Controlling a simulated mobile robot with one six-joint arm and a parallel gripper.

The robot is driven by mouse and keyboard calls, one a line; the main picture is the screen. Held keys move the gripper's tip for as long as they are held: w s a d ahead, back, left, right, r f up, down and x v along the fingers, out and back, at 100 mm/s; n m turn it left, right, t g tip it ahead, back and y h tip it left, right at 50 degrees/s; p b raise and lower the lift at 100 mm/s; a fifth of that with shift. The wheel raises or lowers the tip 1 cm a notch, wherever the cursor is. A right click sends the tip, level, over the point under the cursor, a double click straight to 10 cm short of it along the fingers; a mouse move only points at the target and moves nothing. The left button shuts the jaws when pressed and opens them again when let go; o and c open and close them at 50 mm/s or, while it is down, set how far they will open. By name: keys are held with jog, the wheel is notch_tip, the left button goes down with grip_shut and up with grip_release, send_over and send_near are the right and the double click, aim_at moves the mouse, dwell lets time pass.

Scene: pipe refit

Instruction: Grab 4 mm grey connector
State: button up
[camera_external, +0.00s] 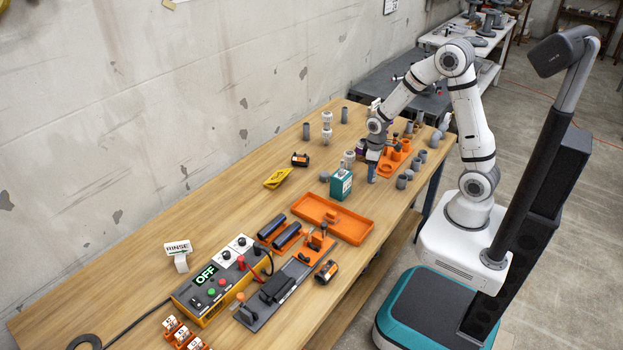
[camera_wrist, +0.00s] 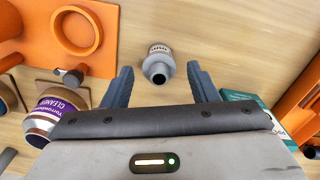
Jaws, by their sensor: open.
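In the wrist view a short grey connector (camera_wrist: 158,66) with a pale printed band stands on the wooden table, its dark round opening showing. The print is too small to read, so I cannot confirm its size. My gripper (camera_wrist: 159,72) is open, with one dark finger on each side of the connector in the picture. Clear gaps show on both sides, and nothing is held. In the external view my gripper (camera_external: 372,176) points down low over the table, near the teal box (camera_external: 341,186). I cannot single out the same connector there.
The teal box (camera_wrist: 245,97) is close by my right finger. A purple-labelled cleaner container (camera_wrist: 45,118) and an orange holder with a ring (camera_wrist: 90,15) are on the left. An orange tray (camera_external: 350,237) and several grey fittings (camera_external: 421,156) are nearby. Bare wood surrounds the connector.

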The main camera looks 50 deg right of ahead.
jog(key=shift+f, duration=1.4)
jog(key=shift+c, duration=0.3)
jog(key=c, duration=0.9)
